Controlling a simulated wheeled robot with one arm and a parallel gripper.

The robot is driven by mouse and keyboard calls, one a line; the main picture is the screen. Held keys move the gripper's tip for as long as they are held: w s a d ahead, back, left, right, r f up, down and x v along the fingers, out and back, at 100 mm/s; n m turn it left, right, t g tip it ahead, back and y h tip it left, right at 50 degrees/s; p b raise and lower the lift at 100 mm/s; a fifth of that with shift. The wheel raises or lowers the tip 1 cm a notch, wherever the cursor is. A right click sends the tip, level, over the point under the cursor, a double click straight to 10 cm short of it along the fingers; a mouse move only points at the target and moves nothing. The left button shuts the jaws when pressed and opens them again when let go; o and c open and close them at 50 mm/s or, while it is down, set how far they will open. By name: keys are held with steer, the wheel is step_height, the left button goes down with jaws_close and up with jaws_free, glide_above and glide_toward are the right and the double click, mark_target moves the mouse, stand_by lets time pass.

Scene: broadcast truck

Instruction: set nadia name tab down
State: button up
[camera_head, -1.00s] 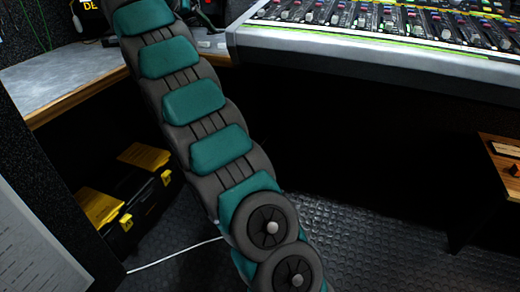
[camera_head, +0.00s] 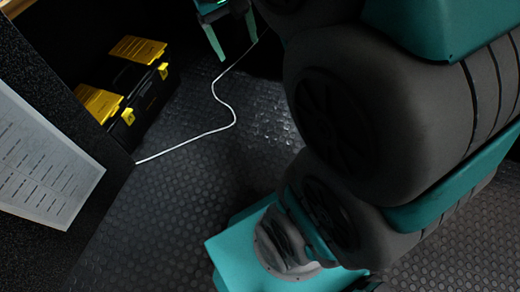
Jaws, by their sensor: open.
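My gripper (camera_head: 237,44) shows at the top of the head view, cut off by the frame edge. Its two teal fingers point down and stand apart, open, with nothing seen between them. They appear over the dark floor near the far end of a white cable. No name tab, Nadia's or other, can be made out in this view. My own arm fills the right side and hides much of the floor behind it.
A black toolbox (camera_head: 146,112) with yellow latches and lid parts sits at the upper left. The white cable (camera_head: 234,112) runs across the textured dark floor (camera_head: 170,200). A pale slotted panel (camera_head: 40,160) stands at the left edge. Floor at lower left is clear.

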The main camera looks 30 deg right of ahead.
steer(key=s+a+f+y, duration=0.1)
steer(key=s+a+f, duration=0.1)
steer(key=s, duration=0.4)
steer(key=s+a+f+g+y, duration=0.1)
steer(key=s+a+f, duration=0.1)
steer(key=s+f, duration=0.3)
steer(key=s+a+f+n+g, duration=0.1)
steer(key=s+a+f, duration=0.1)
steer(key=s, duration=0.7)
steer(key=shift+s+a+f+y, duration=0.2)
steer(key=shift+a+f+y, duration=0.2)
steer(key=shift+f, duration=0.4)
step_height(320, 180, up, 7)
steer(key=p, duration=0.7)
